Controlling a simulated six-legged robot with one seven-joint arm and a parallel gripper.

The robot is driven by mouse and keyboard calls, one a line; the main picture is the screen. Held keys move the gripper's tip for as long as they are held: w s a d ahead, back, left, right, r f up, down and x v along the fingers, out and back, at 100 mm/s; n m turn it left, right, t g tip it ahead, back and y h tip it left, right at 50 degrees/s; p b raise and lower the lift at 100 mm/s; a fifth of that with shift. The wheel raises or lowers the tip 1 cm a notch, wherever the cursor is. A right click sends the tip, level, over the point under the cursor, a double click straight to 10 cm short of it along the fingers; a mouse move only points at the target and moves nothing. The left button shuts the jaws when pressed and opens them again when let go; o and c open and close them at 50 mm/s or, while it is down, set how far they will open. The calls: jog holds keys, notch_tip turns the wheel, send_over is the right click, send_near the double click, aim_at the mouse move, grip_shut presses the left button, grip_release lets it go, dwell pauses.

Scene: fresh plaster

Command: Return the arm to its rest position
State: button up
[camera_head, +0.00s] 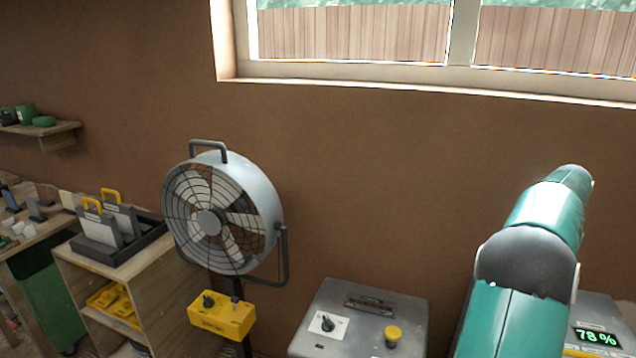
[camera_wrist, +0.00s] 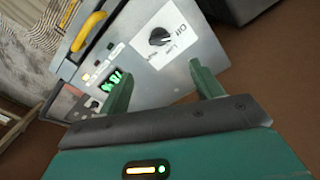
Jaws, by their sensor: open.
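My arm (camera_head: 525,255) rises at the right of the head view, teal with a dark joint, in front of the wall. My gripper is not made out in the head view. In the wrist view my gripper (camera_wrist: 160,78) is open, its two green fingers apart with nothing between them. Beyond the fingers is a grey control box (camera_wrist: 200,82) with a dial (camera_wrist: 159,37), a green lit display and a yellow handle (camera_wrist: 88,31). I cannot tell whether a finger touches the box. In the head view a lit display (camera_head: 597,337) reads 78 %.
A fan (camera_head: 222,212) on a stand with a yellow control box (camera_head: 221,316) stands left of centre. A grey box (camera_head: 340,345) with a dial and yellow knob is at the bottom centre. A wooden shelf unit (camera_head: 75,268) is at left. The wall below the window is bare.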

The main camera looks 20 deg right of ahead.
jog(key=w+a+r+n+t, duration=0.1)
jog(key=w+a+r, duration=0.15)
jog(key=a, duration=0.45)
jog(key=w+a+r+n, duration=0.2)
jog(key=w+a, duration=0.2)
jog(key=a, duration=0.3)
jog(key=w+a+r+n+t, duration=0.1)
jog(key=w+a+r, duration=0.2)
jog(key=a, duration=0.4)
jog(key=s+a+n+t, duration=0.2)
jog(key=a+n, duration=0.4)
jog(key=a, duration=2)
jog(key=shift+s+f+n, duration=0.15)
jog(key=shift+s+n, duration=0.25)
jog(key=shift+o, duration=1)
jog(key=s+a+f+n, duration=0.2)
jog(key=s+a, duration=0.1)
jog(key=a, duration=0.2)
jog(key=s+a+f+n+t, duration=0.1)
jog(key=s+a+f+n, duration=0.1)
jog(key=s+a, duration=0.2)
jog(key=shift+a+f+t, duration=0.3)
jog(key=shift+a+f, duration=0.05)
jog(key=shift+a, duration=0.5)
jog(key=o, duration=0.6)
jog(key=shift+s+a+f, duration=0.1)
jog(key=shift+s, duration=0.1)
jog(key=shift+c, duration=0.2)
